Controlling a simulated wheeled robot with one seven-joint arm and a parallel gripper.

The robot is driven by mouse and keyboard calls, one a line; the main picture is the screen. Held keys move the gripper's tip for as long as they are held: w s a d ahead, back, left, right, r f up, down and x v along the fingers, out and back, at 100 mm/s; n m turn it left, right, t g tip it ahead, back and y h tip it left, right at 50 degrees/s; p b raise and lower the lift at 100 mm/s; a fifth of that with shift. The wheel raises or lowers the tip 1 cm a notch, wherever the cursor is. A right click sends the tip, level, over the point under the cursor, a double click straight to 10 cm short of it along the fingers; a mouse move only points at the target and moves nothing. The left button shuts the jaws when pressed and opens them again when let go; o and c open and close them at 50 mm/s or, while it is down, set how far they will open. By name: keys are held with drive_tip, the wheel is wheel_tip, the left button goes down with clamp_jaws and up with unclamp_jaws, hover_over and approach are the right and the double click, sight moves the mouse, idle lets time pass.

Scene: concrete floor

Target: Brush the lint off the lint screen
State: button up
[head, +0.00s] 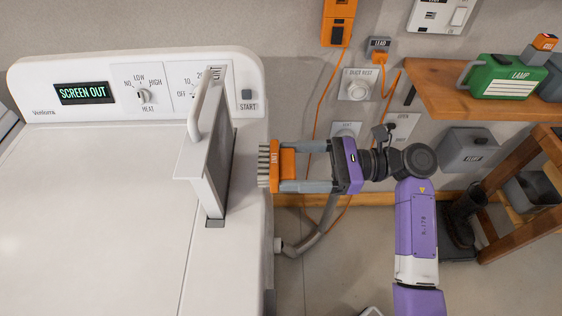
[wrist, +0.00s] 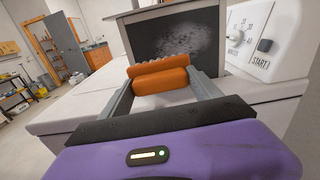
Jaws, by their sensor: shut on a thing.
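The lint screen (head: 219,159) stands upright, pulled out of its slot in the dryer top, with a white handle (head: 196,108) on its left side. In the wrist view the screen (wrist: 180,36) shows a dark mesh with a pale grey patch of lint (wrist: 188,40) on it. My gripper (head: 282,166) is shut on an orange brush (head: 287,160). The brush's bristles (head: 263,165) point left toward the mesh, with a gap between them in the head view. The orange brush also shows between the fingers in the wrist view (wrist: 160,80).
The white dryer (head: 100,210) has a display reading SCREEN OUT (head: 83,93) and knobs behind the screen. Orange cords and a grey pipe run along the wall beside the dryer.

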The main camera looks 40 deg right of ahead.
sight(279, 166)
drive_tip(key=shift+p+x, duration=0.85)
drive_tip(key=shift+x, duration=1.75)
drive_tip(key=shift+w+a, duration=0.1)
drive_tip(key=shift+a, duration=0.1)
drive_tip(key=shift+x, duration=0.9)
drive_tip(key=shift+w+d+b, duration=0.1)
drive_tip(key=shift+b, duration=0.2)
drive_tip(key=shift+w+d+f+b, duration=0.15)
drive_tip(key=shift+w+d+b, duration=0.6)
drive_tip(key=shift+w+b, duration=0.15)
drive_tip(key=shift+w+d+b, duration=0.5)
drive_tip(key=shift+w+b, duration=0.2)
drive_tip(key=shift+w, duration=0.15)
drive_tip(key=shift+w+d+b, duration=0.55)
drive_tip(key=shift+w+b, duration=0.15)
drive_tip(key=shift+w, duration=0.15)
